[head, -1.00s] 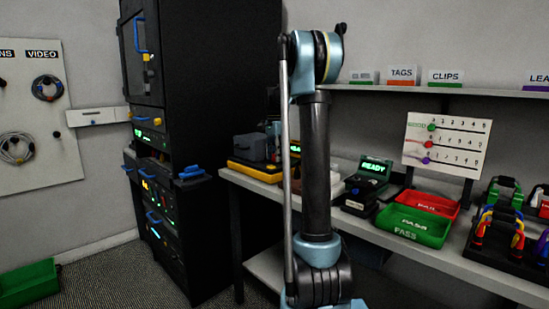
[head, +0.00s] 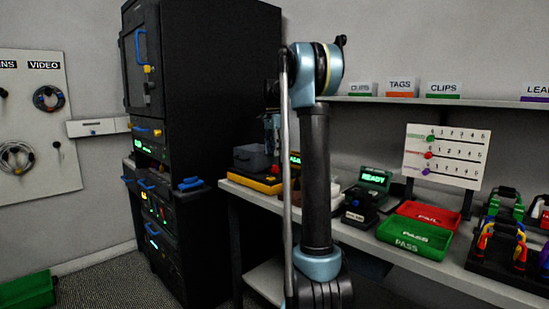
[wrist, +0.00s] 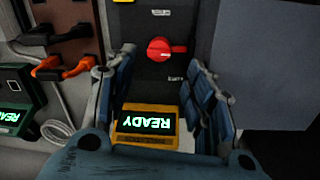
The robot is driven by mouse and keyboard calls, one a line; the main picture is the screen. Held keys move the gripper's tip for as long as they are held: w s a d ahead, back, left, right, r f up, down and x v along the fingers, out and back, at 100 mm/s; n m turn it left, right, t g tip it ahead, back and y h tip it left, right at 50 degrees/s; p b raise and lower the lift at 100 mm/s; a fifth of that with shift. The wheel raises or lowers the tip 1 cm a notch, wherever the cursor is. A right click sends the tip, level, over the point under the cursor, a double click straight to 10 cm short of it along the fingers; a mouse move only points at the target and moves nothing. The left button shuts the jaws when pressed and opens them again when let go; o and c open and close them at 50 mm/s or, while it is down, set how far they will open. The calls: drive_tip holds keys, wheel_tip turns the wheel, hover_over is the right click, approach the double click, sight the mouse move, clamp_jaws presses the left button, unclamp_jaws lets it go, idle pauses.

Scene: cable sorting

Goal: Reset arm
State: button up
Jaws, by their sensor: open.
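My gripper (wrist: 161,62) is open in the wrist view, with one blue finger at each side and nothing held between them. Beyond and below the fingers is a yellow unit (wrist: 145,138) with a lit READY screen, upside down in this view. A dark panel with a red rotary knob (wrist: 166,50) lies past the fingertips. In the head view my arm stands upright in the middle, and its far end is mostly hidden behind the upper link.
The bench (head: 463,283) holds a green PASS tray (head: 411,241), a red FAIL tray and a READY tester (head: 374,182). A black equipment rack (head: 215,100) stands left of my arm. A green bin (head: 28,291) is on the floor. A shelf runs above the bench.

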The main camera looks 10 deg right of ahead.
drive_tip(key=shift+r, duration=0.1)
idle(0.3)
drive_tip(key=shift+s, duration=0.45)
drive_tip(key=s+f+n+t, duration=0.1)
drive_tip(key=s+f+n, duration=0.2)
drive_tip(key=s, duration=0.8)
drive_tip(key=s+f+n+t, duration=0.1)
drive_tip(key=s+f+n, duration=0.2)
drive_tip(key=s, duration=0.8)
drive_tip(key=s+f+n+t, duration=0.1)
drive_tip(key=s+f+n, duration=0.6)
drive_tip(key=s+f, duration=1.3)
drive_tip(key=shift+s, duration=0.95)
